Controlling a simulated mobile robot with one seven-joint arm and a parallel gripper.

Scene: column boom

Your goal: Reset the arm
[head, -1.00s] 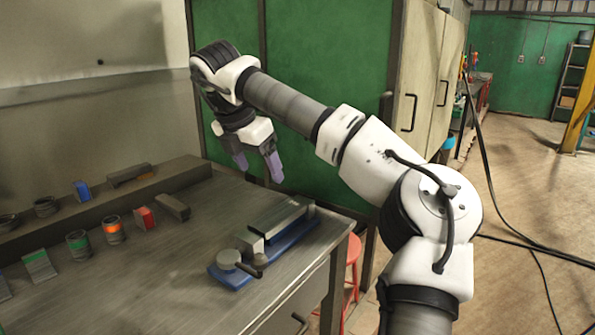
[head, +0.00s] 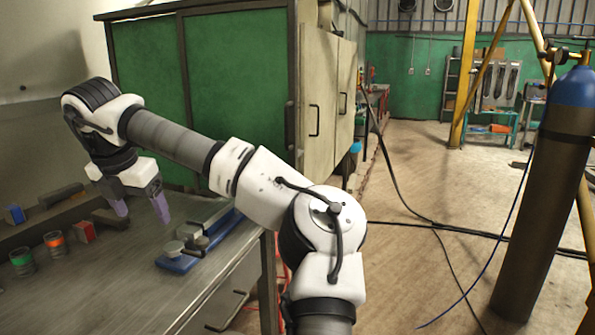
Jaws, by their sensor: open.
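My arm reaches from the lower middle of the head view up and to the left. My gripper (head: 142,208) hangs from its end with the purple fingers pointing down. The fingers are apart with nothing between them. The gripper shows over the grey workbench (head: 120,290), left of the blue vise (head: 190,250). I cannot tell its exact height above the bench top.
A green can (head: 22,261), an orange-banded can (head: 55,244), a red block (head: 84,232) and a blue block (head: 14,214) stand on the bench at left. A green cabinet (head: 240,80) stands behind. A gas cylinder (head: 545,200) stands at right. Cables (head: 440,228) cross the open floor.

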